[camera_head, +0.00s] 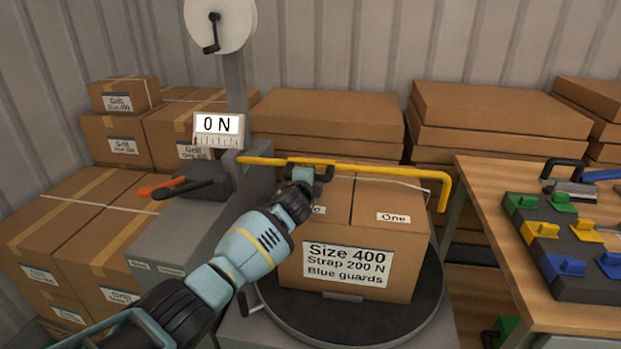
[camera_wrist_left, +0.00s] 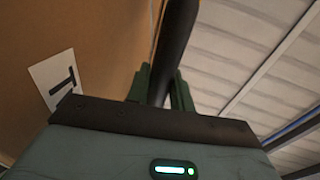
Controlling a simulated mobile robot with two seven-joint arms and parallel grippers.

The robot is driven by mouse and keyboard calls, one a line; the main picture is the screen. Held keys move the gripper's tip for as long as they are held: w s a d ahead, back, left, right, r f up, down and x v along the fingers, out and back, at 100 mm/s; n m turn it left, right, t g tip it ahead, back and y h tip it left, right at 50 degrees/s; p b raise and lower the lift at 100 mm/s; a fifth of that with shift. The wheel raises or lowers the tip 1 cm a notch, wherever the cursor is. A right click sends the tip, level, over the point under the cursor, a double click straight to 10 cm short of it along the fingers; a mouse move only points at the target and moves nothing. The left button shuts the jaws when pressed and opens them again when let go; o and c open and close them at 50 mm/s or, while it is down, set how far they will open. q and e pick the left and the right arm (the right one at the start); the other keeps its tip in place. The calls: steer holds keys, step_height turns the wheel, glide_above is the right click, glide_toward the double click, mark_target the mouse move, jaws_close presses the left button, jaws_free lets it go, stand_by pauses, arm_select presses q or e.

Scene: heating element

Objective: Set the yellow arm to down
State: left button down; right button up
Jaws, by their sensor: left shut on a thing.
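The yellow arm (camera_head: 385,171) reaches roughly level from the grey machine column across the top of a strapped cardboard box (camera_head: 400,250), and its right end bends downward. My left gripper (camera_head: 308,178) is at the middle of the yellow arm, by a dark fitting there. In the left wrist view my left gripper (camera_wrist_left: 160,90) is shut on a dark round bar (camera_wrist_left: 178,40), likely the arm's handle. The contact itself is partly hidden in the head view. My right gripper is in neither view.
The box stands on a round dark turntable (camera_head: 425,315). A gauge (camera_head: 217,125) reads 0 N beside an orange-handled lever (camera_head: 162,187). A wooden table (camera_head: 510,270) with coloured guards (camera_head: 570,267) stands at right. Stacked cartons fill the back and left.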

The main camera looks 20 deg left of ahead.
arm_select(q)
steer(key=c, duration=1.3)
jaws_free()
steer(key=shift+s+r, duration=0.15)
steer(key=shift+s, duration=0.25)
steer(key=p+v, duration=0.2)
steer(key=v, duration=0.2)
steer(key=shift+s+d+r, duration=0.15)
steer(key=shift+s, duration=0.2)
steer(key=shift+p+v, duration=0.3)
steer(key=shift+v, duration=0.8)
